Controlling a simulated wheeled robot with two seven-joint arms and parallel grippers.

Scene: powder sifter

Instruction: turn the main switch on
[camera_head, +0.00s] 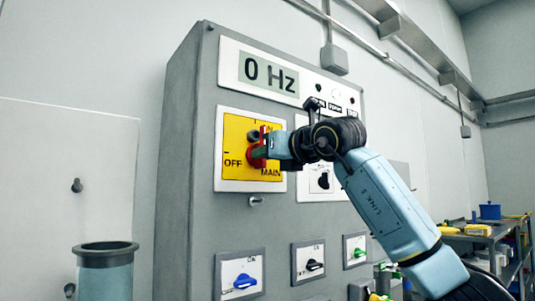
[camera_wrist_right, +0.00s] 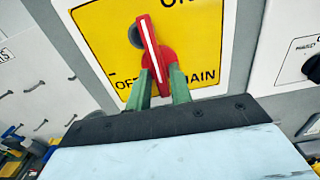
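The main switch is a red handle with a white stripe (camera_wrist_right: 149,45) on a yellow plate (camera_head: 236,133) marked OFF, ON and MAIN. In the head view the red handle (camera_head: 263,136) stands roughly upright and is partly covered by my right gripper (camera_head: 259,152). In the right wrist view the green fingers of my right gripper (camera_wrist_right: 161,80) lie on both sides of the handle's lower part, close against the red. They look shut on it, though the contact itself is partly hidden. My left gripper is not in view.
The grey cabinet carries a display (camera_head: 269,73) reading 0 Hz. Below are a blue knob (camera_head: 244,281), a black knob (camera_head: 313,264) and a green knob (camera_head: 358,252). A small bolt (camera_head: 256,201) sticks out under the yellow plate. A cylinder (camera_head: 105,270) stands at left.

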